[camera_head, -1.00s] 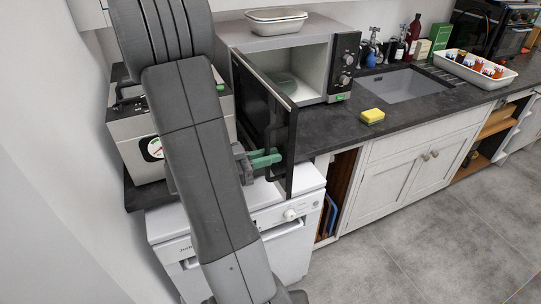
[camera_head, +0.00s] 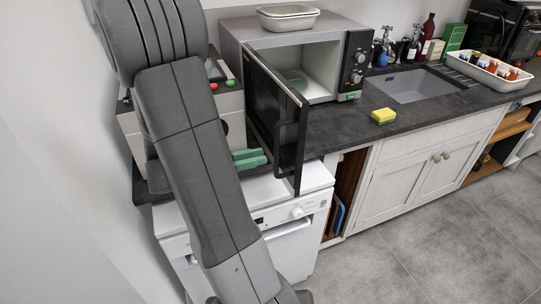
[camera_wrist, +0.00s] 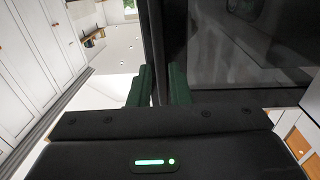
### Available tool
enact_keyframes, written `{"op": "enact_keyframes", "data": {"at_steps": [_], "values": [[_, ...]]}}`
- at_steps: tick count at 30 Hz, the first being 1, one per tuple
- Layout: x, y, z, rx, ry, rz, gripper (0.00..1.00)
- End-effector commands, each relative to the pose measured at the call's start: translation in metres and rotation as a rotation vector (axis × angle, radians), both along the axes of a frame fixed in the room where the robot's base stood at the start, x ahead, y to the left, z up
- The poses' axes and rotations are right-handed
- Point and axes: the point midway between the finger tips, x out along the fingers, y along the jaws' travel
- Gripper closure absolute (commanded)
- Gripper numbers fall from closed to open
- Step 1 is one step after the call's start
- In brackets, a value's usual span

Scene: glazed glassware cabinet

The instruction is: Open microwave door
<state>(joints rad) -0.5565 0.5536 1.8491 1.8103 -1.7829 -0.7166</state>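The microwave (camera_head: 300,42) stands on the dark worktop, with its pale cavity exposed. Its dark glazed door (camera_head: 272,108) is swung wide out toward the front, and the black handle (camera_head: 290,138) is on the door's right-hand part. My gripper (camera_head: 250,159), with green fingers, is left of the door. In the wrist view, the fingers of my gripper (camera_wrist: 160,85) stand apart, with a dark upright edge of the door (camera_wrist: 155,45) showing beyond the gap. I see nothing clamped between them. My arm hides part of the area left of the door.
A white dishwasher (camera_head: 285,245) is below the door. A pale dish (camera_head: 288,18) sits on the microwave. A yellow sponge (camera_head: 383,116), a sink (camera_head: 412,85) and a tray of jars (camera_head: 480,70) are to the right. The floor at the front right is clear.

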Motion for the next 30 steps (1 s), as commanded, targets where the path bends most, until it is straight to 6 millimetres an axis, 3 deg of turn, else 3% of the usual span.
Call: {"op": "enact_keyframes", "data": {"at_steps": [6, 12, 19, 30], "values": [[-0.010, 0.043, -0.002, 0.000, 0.000, 0.004, 0.83], [-0.016, 0.068, -0.001, -0.001, -0.001, 0.003, 0.83], [-0.018, 0.076, 0.000, -0.001, 0.001, 0.000, 0.83], [-0.017, 0.070, 0.001, -0.001, 0.000, -0.002, 0.83]]}}
